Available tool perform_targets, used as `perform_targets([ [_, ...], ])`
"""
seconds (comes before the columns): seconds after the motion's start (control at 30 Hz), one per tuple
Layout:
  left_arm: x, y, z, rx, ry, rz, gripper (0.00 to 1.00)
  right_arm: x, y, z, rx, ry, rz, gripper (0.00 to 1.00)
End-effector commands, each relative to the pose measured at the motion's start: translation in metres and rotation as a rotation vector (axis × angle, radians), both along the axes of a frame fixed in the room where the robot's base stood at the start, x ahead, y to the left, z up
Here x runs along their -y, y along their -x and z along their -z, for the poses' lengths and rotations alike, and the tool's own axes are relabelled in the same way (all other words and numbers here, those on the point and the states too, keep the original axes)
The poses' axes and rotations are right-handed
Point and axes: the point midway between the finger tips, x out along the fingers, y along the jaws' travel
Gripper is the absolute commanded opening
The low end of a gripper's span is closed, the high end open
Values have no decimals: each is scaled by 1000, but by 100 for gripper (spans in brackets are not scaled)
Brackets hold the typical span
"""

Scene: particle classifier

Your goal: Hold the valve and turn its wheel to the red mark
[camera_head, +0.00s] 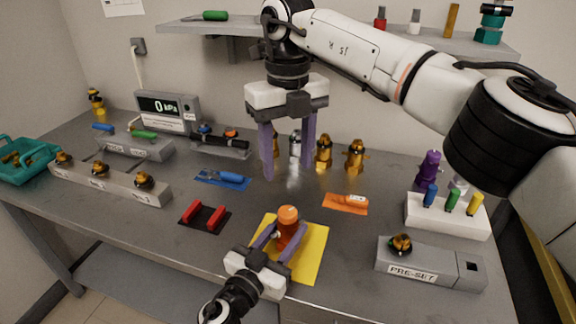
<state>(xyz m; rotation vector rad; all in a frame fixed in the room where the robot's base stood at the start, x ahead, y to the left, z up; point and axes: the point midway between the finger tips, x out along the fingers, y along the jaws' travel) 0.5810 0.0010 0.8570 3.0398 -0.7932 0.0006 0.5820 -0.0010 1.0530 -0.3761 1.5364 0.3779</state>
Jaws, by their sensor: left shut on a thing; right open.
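An orange valve (288,216) with a rounded top stands upright at the yellow mat (312,258), near the front middle of the table. My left gripper (283,236) is shut on its body from the front, with one purple finger on either side. The fingers hide part of the valve. Its wheel and a red mark cannot be made out clearly at this size. My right gripper (288,172) points down above the table, behind and higher than the valve. Its two purple fingers are apart with nothing held between them.
Several brass valves (324,152) stand behind my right gripper. A red holder (205,216) lies left of the mat, an orange tool (346,203) to the right. The PRE-SET block (430,264) and a white rack (447,217) stand right.

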Motion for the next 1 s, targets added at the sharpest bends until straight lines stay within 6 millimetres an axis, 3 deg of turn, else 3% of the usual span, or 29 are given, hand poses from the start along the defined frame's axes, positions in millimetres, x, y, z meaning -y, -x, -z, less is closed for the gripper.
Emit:
perform_targets([
  [0.13, -1, 0, 2, -3, -1, -1, 0, 0, 0, 0, 0, 0, 0, 51],
  [0.17, -1, 0, 2, -3, -1, -1, 40, 0, 0, 0, 0, 0, 0, 51],
  [0.27, -1, 0, 2, -3, -1, -1, 57, 0, 0, 0, 0, 0, 0, 51],
  [0.67, -4, 6, 2, -1, -3, 0, 59, 0, 0, 1, 0, 0, 0, 51],
  [1.0, -36, 65, 2, -4, -1, -1, 59, 0, 0, 1, 0, 0, 0, 51],
])
